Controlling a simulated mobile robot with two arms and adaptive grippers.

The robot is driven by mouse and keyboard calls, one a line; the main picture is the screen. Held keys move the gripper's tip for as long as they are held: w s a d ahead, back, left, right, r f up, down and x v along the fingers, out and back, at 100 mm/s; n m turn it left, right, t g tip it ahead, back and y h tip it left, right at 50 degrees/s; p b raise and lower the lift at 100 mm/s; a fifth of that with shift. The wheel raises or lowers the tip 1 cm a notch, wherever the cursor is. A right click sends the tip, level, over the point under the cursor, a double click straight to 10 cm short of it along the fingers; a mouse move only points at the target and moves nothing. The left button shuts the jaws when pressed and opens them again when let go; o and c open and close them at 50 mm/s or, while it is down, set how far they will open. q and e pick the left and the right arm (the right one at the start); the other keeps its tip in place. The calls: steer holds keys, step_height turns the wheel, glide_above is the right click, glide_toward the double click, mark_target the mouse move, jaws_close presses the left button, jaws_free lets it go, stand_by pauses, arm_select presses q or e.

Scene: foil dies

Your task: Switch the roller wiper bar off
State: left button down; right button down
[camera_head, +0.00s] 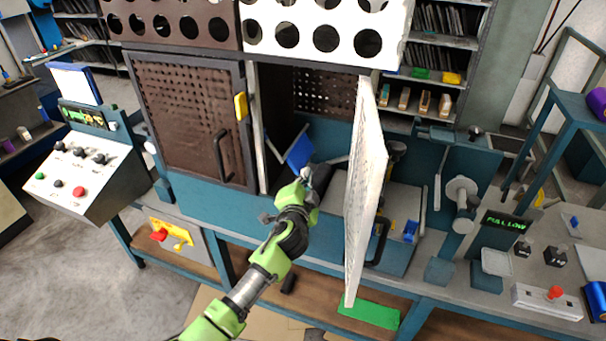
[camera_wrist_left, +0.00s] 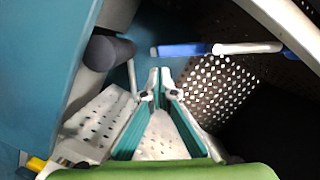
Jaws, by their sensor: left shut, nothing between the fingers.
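My left gripper (camera_head: 310,177) is shut and empty, reaching into the open bay of the machine. In the left wrist view its fingertips (camera_wrist_left: 160,84) are together, just below a slim bar with a blue end and a white end (camera_wrist_left: 240,48). A small gap shows between them. In the head view a blue paddle (camera_head: 299,152) stands tilted just beyond the gripper. I cannot tell for sure which part is the roller wiper bar. A dark grey cylinder (camera_wrist_left: 108,52) is to the left of the fingers. My right gripper is not in view.
A white perforated door (camera_head: 362,190) stands open right of my arm. A closed brown mesh door (camera_head: 190,120) is at left. A button console (camera_head: 85,175) is far left. A perforated panel (camera_wrist_left: 215,95) lies behind the fingers. A bench with a display (camera_head: 505,222) is at right.

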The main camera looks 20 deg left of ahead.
arm_select(q)
steer(key=shift+a+f, duration=0.3)
steer(key=shift+a, duration=0.15)
